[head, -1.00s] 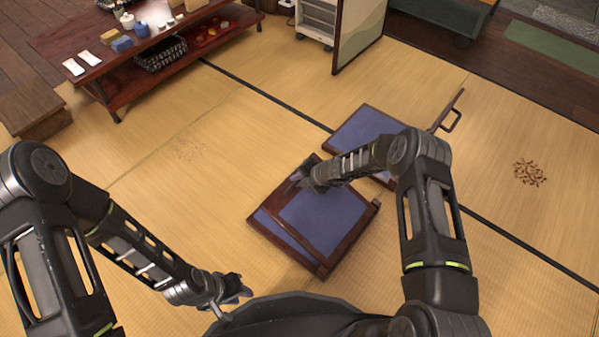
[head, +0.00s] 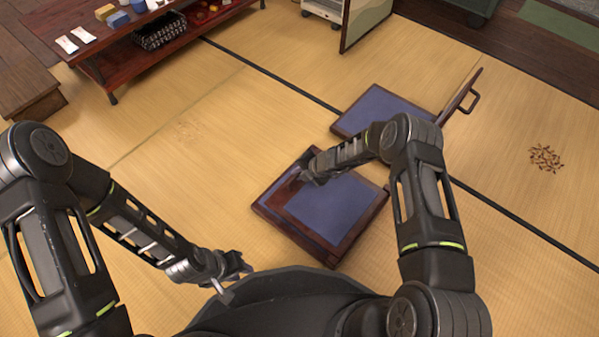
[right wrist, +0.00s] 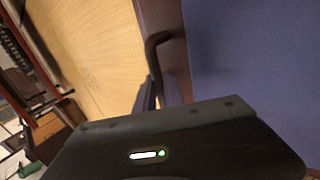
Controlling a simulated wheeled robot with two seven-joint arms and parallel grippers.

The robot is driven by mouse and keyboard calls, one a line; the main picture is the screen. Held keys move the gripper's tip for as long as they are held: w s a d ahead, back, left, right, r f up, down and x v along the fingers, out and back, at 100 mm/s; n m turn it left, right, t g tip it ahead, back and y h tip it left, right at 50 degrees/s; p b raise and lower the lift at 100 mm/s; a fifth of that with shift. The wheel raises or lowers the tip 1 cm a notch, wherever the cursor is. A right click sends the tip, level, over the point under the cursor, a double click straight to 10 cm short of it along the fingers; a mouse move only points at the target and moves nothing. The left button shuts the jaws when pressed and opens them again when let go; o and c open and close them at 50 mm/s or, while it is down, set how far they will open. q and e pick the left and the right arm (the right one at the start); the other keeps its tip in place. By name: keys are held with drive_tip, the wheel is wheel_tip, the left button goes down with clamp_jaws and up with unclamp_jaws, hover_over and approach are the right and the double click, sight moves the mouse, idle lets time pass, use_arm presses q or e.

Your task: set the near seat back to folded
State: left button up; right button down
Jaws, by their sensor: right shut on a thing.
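The near seat (head: 335,215) is a low floor chair with a dark wood frame and blue panels, on the tatami in front of me. Its back (head: 345,208) lies low over the seat base, close to flat; any small gap between them is hard to tell. My right gripper (head: 303,178) is shut on the back at its far-left edge. The right wrist view shows a dark curved handle (right wrist: 153,45) on the wood edge beside the blue panel (right wrist: 250,55); the fingertips are hidden. My left gripper (head: 238,268) is away from the seat, its jaws unclear.
A second blue seat (head: 385,108) lies just beyond, its back (head: 460,97) raised at the right. A low red-brown table (head: 150,65) stands at the upper left beside a wooden step (head: 25,90). Brown bits (head: 545,157) lie on the mat at right. The tatami at left is clear.

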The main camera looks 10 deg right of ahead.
drive_tip(key=shift+s+a+f, duration=0.1)
drive_tip(key=c, duration=1.5)
unclamp_jaws()
drive_tip(key=shift+f, duration=0.1)
drive_tip(key=shift+o, duration=0.2)
drive_tip(key=shift+s+d+f, duration=0.15)
drive_tip(key=shift+s+d, duration=0.05)
drive_tip(key=p+v, duration=0.3)
drive_tip(key=v, duration=0.3)
drive_tip(key=shift+w+a, duration=0.15)
drive_tip(key=shift+s+d+r+p, duration=0.15)
drive_tip(key=shift+r+p, duration=0.1)
drive_tip(key=shift+r, duration=0.25)
drive_tip(key=shift+s+d+r+p, duration=0.1)
drive_tip(key=shift+r+p, duration=0.1)
drive_tip(key=shift+r, duration=0.35)
